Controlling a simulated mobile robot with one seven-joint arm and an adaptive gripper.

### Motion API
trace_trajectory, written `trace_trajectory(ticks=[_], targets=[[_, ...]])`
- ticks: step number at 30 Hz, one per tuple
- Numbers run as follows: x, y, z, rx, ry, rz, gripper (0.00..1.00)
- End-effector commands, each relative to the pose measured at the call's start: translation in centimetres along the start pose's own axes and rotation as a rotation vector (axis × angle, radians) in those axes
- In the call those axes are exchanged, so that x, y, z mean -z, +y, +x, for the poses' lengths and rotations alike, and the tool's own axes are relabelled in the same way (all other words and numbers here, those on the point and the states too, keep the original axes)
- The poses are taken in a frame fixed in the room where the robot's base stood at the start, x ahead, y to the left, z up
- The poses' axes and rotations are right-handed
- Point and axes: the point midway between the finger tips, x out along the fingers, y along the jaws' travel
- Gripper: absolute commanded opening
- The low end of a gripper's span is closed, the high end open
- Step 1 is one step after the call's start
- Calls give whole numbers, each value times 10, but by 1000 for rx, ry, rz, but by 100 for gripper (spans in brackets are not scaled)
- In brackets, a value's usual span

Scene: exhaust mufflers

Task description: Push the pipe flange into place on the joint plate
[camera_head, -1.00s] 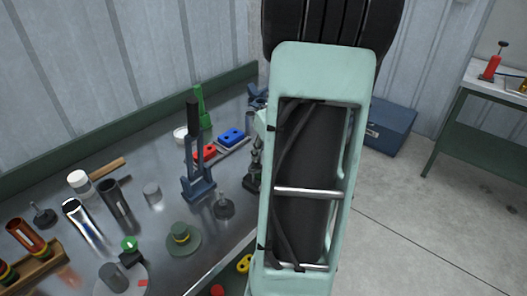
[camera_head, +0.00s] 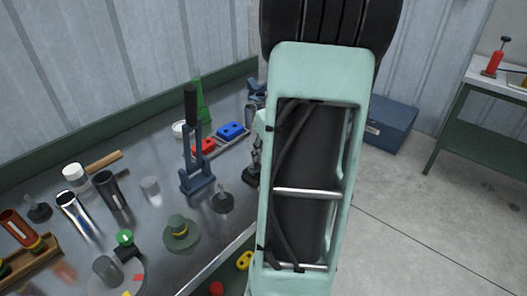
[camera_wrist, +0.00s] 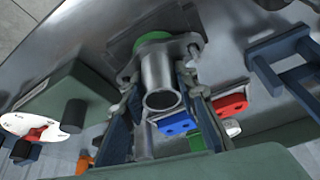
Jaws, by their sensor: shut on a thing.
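The pipe flange (camera_wrist: 163,72) is a short grey metal tube with a flat eared flange at its far end. It shows in the wrist view between the fingers of my gripper (camera_wrist: 160,100), which is shut on it. The tube's open end faces the camera. I cannot tell which part is the joint plate, or whether the flange is fully seated. In the head view my arm covers most of this area.
A blue lever clamp (camera_head: 197,180) stands on the metal bench (camera_head: 150,225). Behind it are a red block (camera_head: 205,146) and a blue block (camera_head: 231,131). Several tubes and round parts fill the left side. A blue toolbox (camera_head: 388,127) sits on the floor.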

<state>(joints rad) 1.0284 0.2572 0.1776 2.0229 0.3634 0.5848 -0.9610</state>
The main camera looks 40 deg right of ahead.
Motion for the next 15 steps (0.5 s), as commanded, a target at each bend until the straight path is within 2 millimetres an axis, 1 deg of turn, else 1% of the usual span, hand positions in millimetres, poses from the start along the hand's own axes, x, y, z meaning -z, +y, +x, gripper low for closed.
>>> trace_trajectory(ticks=[11, 12, 15], targets=[[0, 0, 0, -1, 1, 0, 0], [0, 0, 0, -1, 1, 0, 32], [0, 0, 0, -1, 1, 0, 43]])
